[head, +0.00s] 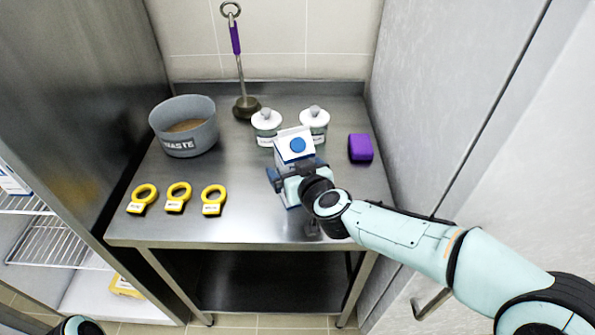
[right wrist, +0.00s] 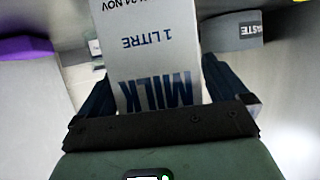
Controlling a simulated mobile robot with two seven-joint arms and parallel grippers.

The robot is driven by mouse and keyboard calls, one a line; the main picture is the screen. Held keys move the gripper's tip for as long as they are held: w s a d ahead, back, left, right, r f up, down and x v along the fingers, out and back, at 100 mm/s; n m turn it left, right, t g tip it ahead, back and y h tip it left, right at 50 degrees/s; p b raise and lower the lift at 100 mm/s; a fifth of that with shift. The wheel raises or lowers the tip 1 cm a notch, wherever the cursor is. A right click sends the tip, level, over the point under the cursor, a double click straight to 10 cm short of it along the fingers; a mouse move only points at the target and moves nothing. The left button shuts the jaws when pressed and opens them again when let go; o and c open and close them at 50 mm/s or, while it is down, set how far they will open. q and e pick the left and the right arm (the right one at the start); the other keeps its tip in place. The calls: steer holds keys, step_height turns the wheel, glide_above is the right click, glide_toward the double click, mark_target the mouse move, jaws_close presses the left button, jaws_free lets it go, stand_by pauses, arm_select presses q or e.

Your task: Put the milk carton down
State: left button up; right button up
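The milk carton (head: 293,148) is white with a blue cap and stands upright in the head view, over the steel table's (head: 250,226) right half. My right gripper (head: 295,175) is shut around it from the front. In the right wrist view the carton (right wrist: 150,50) shows the words "MILK" and "1 LITRE" between the two fingers of my gripper (right wrist: 158,95). The carton's base is hidden by the gripper and arm, so I cannot tell whether it touches the table. Only a small piece of my left arm shows at the bottom left; its gripper is out of view.
A grey waste bin (head: 183,126) stands at the back left. Two white-lidded jars (head: 267,127) (head: 314,124) stand behind the carton. A purple block (head: 360,148) lies to the right. Several yellow ring tags (head: 178,197) lie at the front left. A purple-handled masher (head: 239,75) stands at the back.

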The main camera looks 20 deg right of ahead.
arm_select(q)
steer(key=r+p, duration=0.1)
steer(key=s+r+p, duration=0.2)
steer(key=p, duration=0.1)
steer(key=shift+d+r+g, duration=0.15)
steer(key=shift+r+g, duration=0.1)
steer(key=shift+g, duration=0.15)
arm_select(e)
steer(key=v, duration=1.2)
steer(key=shift+r, duration=0.2)
